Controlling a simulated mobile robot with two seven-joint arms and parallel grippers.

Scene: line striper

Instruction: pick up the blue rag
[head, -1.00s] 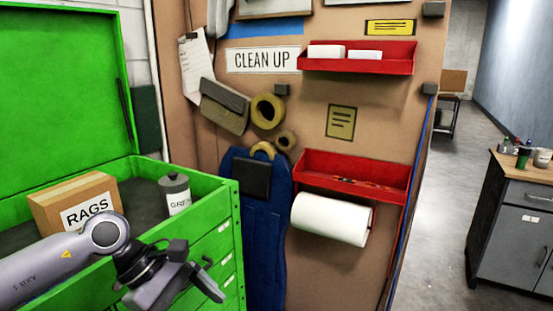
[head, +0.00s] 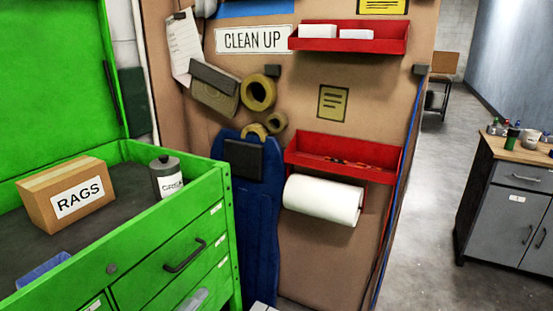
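A blue item (head: 43,270), which may be the blue rag, lies in the open top of the green tool chest (head: 160,228), near its front edge at the lower left of the head view. It is small in view, so I cannot tell for sure whether it is cloth. A cardboard box labelled RAGS (head: 66,195) sits behind it in the chest top; its contents do not show. Neither of my grippers is in view.
A grey canister (head: 166,178) stands in the chest's right corner. The raised green lid is behind. A pegboard holds a blue apron (head: 250,215), red shelves (head: 345,155) and a paper roll (head: 322,200). Open floor lies right, before a grey cabinet (head: 510,205).

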